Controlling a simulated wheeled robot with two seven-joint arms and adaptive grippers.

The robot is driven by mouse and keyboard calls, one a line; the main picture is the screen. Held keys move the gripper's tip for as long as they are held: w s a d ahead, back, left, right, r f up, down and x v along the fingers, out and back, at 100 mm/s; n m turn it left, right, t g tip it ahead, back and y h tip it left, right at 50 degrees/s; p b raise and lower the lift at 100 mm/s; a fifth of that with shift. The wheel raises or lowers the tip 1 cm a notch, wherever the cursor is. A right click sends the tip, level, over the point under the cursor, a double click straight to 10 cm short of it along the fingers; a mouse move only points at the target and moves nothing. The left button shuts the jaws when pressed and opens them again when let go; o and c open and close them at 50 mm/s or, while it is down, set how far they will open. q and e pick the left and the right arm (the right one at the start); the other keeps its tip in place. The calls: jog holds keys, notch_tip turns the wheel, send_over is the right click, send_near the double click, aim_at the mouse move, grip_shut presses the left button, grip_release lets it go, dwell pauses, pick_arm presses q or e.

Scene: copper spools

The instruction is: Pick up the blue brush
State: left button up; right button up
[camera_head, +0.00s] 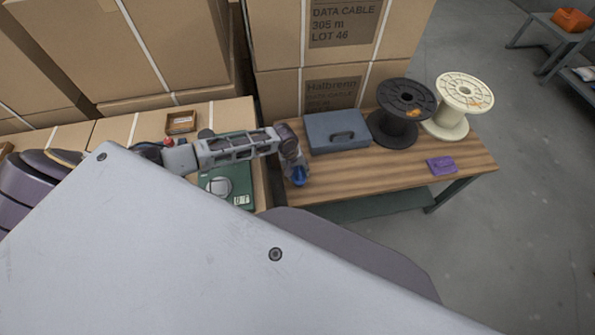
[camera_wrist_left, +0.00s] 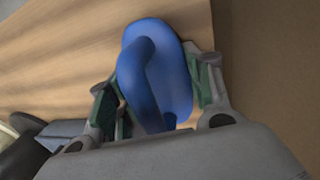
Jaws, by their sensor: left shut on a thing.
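The blue brush (camera_head: 299,177) is at the left end of the wooden table, at the tip of my left gripper (camera_head: 296,171). In the left wrist view, the blue brush (camera_wrist_left: 160,70) has a rounded body with a looped handle. It sits between the two green-padded fingers of my left gripper (camera_wrist_left: 160,105), which is shut on it. The wooden table top shows behind the brush. I cannot tell whether the brush touches the table. My right gripper is not in view.
On the wooden table (camera_head: 400,175) are a grey-blue case (camera_head: 322,146), a black spool (camera_head: 401,110), a cream spool (camera_head: 453,105) and a purple item (camera_head: 441,165). Large cardboard boxes (camera_head: 310,40) stand behind. A green device (camera_head: 226,185) lies below my left arm. The table's front middle is clear.

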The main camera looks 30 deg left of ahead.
pick_arm(q)
jog(key=shift+r, duration=0.65)
notch_tip(320, 180, up, 8)
jog(key=shift+f+p, duration=0.15)
jog(key=shift+p, duration=0.3)
jog(key=shift+r, duration=0.45)
jog(key=o, duration=0.5)
jog(key=c, duration=0.3)
jog(key=shift+w+r, duration=0.1)
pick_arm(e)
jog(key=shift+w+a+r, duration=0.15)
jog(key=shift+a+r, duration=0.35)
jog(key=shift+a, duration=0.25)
